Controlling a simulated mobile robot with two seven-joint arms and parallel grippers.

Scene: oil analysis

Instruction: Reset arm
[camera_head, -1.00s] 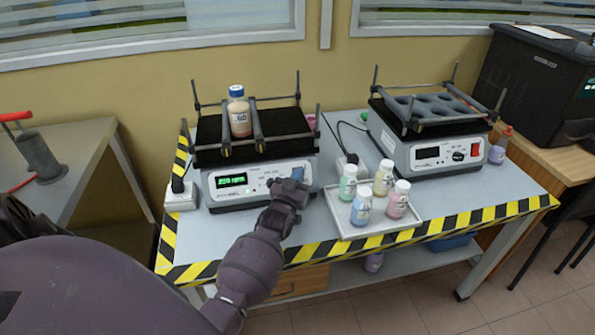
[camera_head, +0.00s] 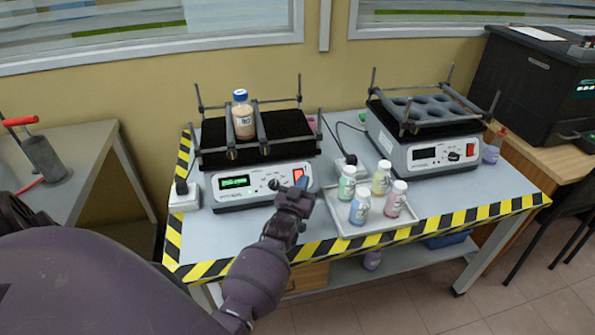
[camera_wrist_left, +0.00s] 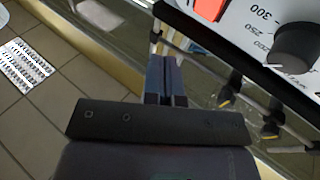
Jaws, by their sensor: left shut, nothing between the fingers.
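My left gripper (camera_head: 301,184) is in front of the left shaker (camera_head: 262,182), close to the red switch (camera_head: 298,175) on its front panel. In the left wrist view the fingers (camera_wrist_left: 166,78) are shut together with nothing between them. The red switch (camera_wrist_left: 211,8) and a black knob (camera_wrist_left: 296,48) show above and to the right of them. Whether the fingertips touch the panel, I cannot tell. A bottle with a blue cap (camera_head: 242,116) stands between the bars on the left shaker, whose green display (camera_head: 235,182) is lit. My right gripper is not in view.
A tray (camera_head: 345,226) with several capped bottles stands just right of my left gripper. A second shaker (camera_head: 428,150) with a holed rack stands further right, its display dark. Striped tape (camera_head: 440,222) marks the table edge. A black machine (camera_head: 525,85) is at far right.

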